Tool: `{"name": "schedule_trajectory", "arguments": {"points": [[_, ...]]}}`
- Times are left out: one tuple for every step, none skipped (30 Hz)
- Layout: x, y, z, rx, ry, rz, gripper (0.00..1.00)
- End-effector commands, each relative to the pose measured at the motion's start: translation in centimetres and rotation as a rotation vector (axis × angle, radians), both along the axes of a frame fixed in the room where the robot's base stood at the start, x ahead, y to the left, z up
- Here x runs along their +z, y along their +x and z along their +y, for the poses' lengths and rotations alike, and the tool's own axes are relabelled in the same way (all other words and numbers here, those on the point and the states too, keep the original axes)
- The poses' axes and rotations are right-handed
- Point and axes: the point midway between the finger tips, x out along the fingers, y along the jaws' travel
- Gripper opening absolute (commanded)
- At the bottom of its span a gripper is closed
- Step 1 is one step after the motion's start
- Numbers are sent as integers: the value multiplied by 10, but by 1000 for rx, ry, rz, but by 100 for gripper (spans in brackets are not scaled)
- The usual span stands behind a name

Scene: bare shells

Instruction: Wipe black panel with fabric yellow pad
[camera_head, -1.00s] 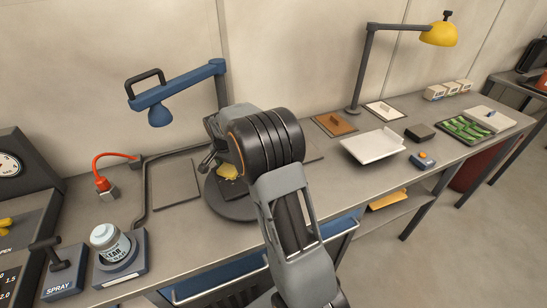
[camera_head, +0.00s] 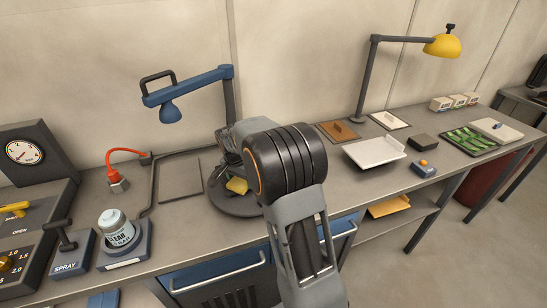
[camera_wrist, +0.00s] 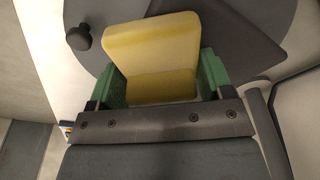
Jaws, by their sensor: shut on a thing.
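The yellow pad (camera_wrist: 152,45) is a soft-edged block between the green fingers of my gripper (camera_wrist: 158,82) in the wrist view. My gripper is shut on it. In the head view the yellow pad (camera_head: 237,186) shows small below my wrist, over the round dark turntable (camera_head: 222,203). A dark flat panel (camera_wrist: 238,35) lies on the turntable beyond and right of the pad in the wrist view, and the pad hides part of it. In the head view my wrist hides most of that panel. I cannot tell whether the pad touches it.
A blue lamp (camera_head: 190,88) stands behind the turntable. A flat dark square (camera_head: 180,180) lies left of it, with a labelled jar (camera_head: 117,228) and spray stand (camera_head: 72,251) further left. A white tray (camera_head: 374,152) stands right. A dark knob (camera_wrist: 79,38) shows near the pad.

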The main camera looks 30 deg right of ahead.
Motion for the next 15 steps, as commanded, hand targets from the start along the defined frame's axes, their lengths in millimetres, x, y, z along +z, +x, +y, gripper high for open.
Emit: {"name": "schedule_trajectory", "arguments": {"points": [[-1, -2, 1, 0, 1, 3, 52], [-1, -3, 1, 0, 1, 3, 52], [-1, -4, 1, -1, 1, 3, 52], [2, -4, 2, -1, 1, 3, 52], [6, -4, 1, -1, 1, 3, 52], [14, -3, 1, -2, 1, -1, 52], [23, -3, 1, -2, 0, -2, 52], [28, -3, 1, -3, 1, -2, 52], [29, -4, 0, -4, 1, 1, 52], [32, -4, 0, -4, 1, 1, 52], [34, -4, -1, -5, 1, 1, 52], [38, -4, -1, -5, 0, 2, 52], [41, -4, -1, -5, 0, 2, 52], [44, -4, -1, -5, 1, 2, 52], [47, -4, -1, -5, 1, 2, 52]]}}
